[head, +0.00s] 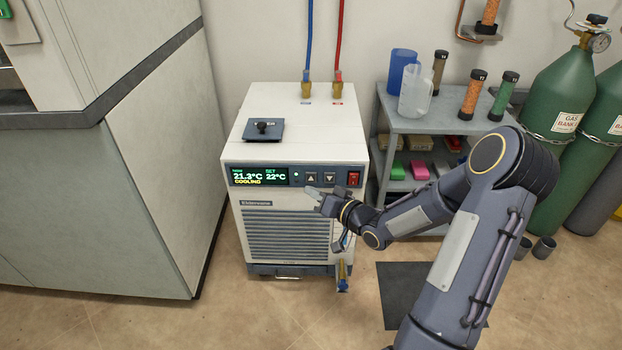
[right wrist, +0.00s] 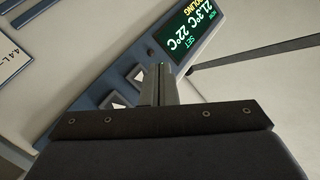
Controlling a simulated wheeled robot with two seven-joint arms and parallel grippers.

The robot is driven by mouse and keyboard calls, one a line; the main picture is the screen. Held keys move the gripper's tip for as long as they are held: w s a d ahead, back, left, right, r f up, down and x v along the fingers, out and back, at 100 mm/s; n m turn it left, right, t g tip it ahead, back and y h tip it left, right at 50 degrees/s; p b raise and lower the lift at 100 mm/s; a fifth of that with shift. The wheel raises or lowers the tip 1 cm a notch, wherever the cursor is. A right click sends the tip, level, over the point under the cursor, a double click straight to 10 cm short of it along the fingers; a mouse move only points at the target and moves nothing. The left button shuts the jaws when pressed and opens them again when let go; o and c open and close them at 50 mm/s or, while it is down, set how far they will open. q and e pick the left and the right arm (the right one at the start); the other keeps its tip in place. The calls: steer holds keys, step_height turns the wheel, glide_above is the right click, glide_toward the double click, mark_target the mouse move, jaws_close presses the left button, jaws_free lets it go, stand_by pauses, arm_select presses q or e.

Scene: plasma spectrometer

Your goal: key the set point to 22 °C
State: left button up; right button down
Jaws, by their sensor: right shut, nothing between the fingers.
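The white chiller (head: 290,140) stands on the floor in the middle of the head view. Its display (head: 260,176) reads NOW 21.3°C, SET 22°C and COOLING; the display also shows in the right wrist view (right wrist: 187,30). The up button (head: 311,177) and down button (head: 330,178) are right of the display. A red switch (head: 354,179) is at the panel's right end. My right gripper (head: 312,192) is shut and empty, just in front of and below the buttons. I cannot tell whether it touches the panel. My left gripper is not in view.
A grey shelf cart (head: 440,122) with bottles and tubes stands right of the chiller. Green gas cylinders (head: 560,110) are at the far right. A grey cabinet (head: 150,170) stands on the left. Blue (head: 309,40) and red (head: 339,40) hoses rise from the chiller top.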

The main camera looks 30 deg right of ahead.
steer(key=s, duration=0.1)
steer(key=s+a, duration=0.1)
steer(key=shift+s+a, duration=0.25)
steer(key=shift+s, duration=0.1)
stand_by(0.6)
